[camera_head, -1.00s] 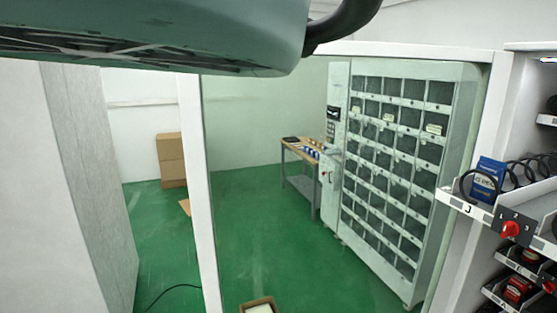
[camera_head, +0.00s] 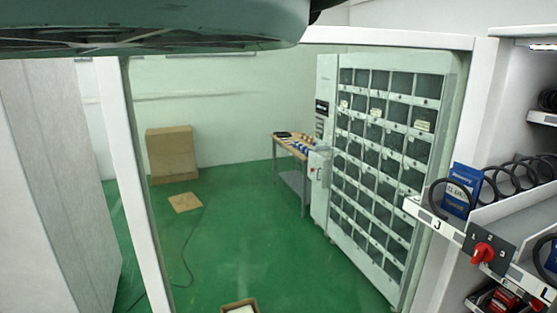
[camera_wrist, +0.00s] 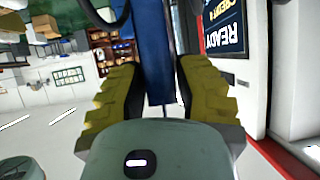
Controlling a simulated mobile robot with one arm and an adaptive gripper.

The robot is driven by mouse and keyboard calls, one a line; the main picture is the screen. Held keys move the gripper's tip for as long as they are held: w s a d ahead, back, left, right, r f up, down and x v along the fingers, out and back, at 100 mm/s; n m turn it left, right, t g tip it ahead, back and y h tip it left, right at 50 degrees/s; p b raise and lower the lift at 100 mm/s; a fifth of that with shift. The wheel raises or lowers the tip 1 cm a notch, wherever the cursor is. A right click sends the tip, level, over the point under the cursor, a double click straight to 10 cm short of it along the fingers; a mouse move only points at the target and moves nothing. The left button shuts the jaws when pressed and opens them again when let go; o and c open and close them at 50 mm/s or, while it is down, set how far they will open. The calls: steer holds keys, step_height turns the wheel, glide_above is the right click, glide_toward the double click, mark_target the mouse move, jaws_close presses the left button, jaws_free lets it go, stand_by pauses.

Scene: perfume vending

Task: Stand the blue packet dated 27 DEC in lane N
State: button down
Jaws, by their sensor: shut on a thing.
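In the wrist view, the yellow-padded fingers of my gripper (camera_wrist: 157,95) are shut on a blue packet (camera_wrist: 153,50). The packet is seen edge-on between the pads, and its date does not show. My gripper is not visible in the head view. Another blue packet (camera_head: 461,190) stands upright in the lane labelled J on the shelf at the right, beside a black coil; its date is too small to read surely. No lane labelled N can be made out.
A red knob (camera_head: 483,253) is on the shelf front right of the J label. A grey locker cabinet (camera_head: 385,170) and a small table (camera_head: 290,146) stand beyond a white frame (camera_head: 136,180). A cardboard box (camera_head: 172,155) is at the back.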

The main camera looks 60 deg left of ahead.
step_height(320, 180, down, 5)
steer(key=shift+r+b, duration=0.1)
steer(key=shift+b, duration=0.25)
steer(key=shift+w+f+b, duration=0.1)
steer(key=shift+f+b, duration=0.15)
steer(key=shift+b, duration=0.15)
